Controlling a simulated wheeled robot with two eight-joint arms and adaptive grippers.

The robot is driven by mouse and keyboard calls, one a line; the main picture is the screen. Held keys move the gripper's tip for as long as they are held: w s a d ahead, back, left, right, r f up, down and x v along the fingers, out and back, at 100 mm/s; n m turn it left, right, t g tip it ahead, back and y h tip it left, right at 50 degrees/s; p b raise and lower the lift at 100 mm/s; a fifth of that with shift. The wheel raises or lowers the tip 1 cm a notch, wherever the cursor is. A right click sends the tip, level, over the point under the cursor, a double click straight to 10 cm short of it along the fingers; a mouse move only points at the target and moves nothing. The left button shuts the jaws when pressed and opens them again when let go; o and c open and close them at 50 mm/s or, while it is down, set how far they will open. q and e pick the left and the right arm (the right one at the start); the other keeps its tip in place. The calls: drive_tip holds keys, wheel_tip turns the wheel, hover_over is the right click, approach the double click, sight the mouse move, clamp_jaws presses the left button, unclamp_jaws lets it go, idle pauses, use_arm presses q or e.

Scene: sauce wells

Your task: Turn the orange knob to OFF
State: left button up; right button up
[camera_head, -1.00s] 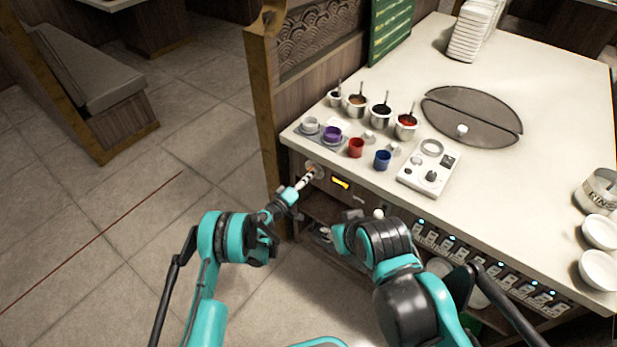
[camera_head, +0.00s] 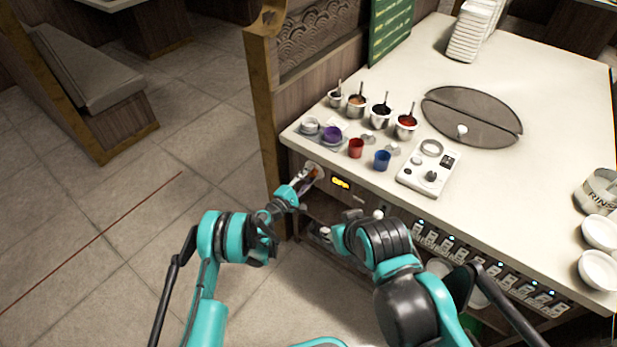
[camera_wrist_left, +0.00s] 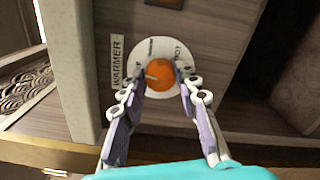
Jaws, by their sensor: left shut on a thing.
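The orange knob (camera_wrist_left: 160,75) sits on a round white dial plate (camera_wrist_left: 143,48) on the front panel of the counter, beside a label reading WARMER. A pale pointer mark on the knob points to the left in the left wrist view. My left gripper (camera_wrist_left: 160,80) is shut on the knob, with one finger on each side of it. In the head view my left gripper (camera_head: 306,184) reaches the dial at the counter's left front corner and mostly hides the knob. My right arm is in front of the counter; its fingertips are not clearly visible.
A yellow-lit display (camera_head: 341,183) is right of the dial. Above, on the counter (camera_head: 560,130), stand sauce pots, a red cup (camera_head: 356,148), a blue cup (camera_head: 382,160) and a white control box (camera_head: 428,167). A wooden partition (camera_head: 262,100) rises close on the left.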

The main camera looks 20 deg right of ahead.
use_arm(q)
drive_tip(key=shift+n, duration=0.7)
drive_tip(key=o, duration=1.2)
drive_tip(key=shift+c, duration=0.2)
